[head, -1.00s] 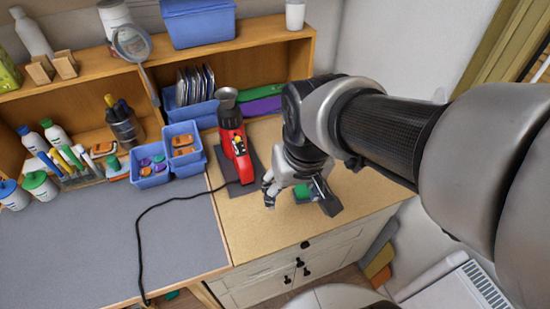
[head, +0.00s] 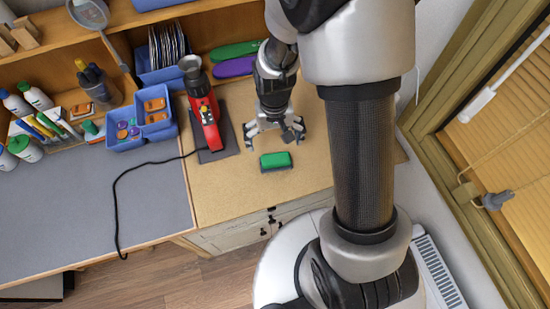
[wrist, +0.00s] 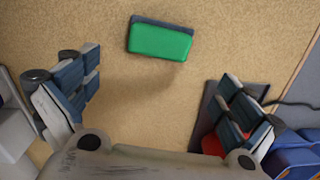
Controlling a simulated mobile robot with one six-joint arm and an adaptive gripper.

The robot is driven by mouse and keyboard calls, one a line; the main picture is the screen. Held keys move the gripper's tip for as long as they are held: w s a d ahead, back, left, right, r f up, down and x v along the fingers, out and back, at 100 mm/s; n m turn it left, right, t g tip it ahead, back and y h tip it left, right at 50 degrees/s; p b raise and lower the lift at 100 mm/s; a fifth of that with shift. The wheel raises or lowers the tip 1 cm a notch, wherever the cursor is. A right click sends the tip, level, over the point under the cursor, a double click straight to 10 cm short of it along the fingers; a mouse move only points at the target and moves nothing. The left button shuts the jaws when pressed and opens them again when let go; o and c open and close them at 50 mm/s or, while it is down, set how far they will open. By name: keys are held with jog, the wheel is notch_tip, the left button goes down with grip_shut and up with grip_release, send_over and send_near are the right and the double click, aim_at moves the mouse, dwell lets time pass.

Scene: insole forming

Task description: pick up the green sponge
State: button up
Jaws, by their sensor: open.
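The green sponge (head: 276,160) lies flat on the tan worktop, a green block with a dark layer on one side. It also shows in the wrist view (wrist: 160,42), at the top middle, in full view. My gripper (head: 274,138) is open and empty, its fingers spread wide. In the head view it is just behind the sponge, toward the shelf. In the wrist view the two fingers (wrist: 168,88) stand to either side, with the sponge beyond their tips and not touching them.
A red heat tool (head: 207,118) stands on a dark pad left of my gripper, its cord running across the grey mat (head: 150,205). Blue bins (head: 140,130) stand further left. Green and purple pieces (head: 235,68) lie on the shelf behind. The worktop around the sponge is clear.

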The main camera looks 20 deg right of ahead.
aim_at(276, 156)
notch_tip(276, 156, down, 4)
jog(key=shift+f+b, duration=0.1)
jog(key=shift+b, duration=0.25)
jog(key=f, duration=0.1)
jog(key=f+b, duration=0.1)
jog(key=f, duration=0.3)
jog(key=shift+s+d, duration=0.1)
jog(key=shift+s, duration=0.25)
jog(key=c, duration=1.1)
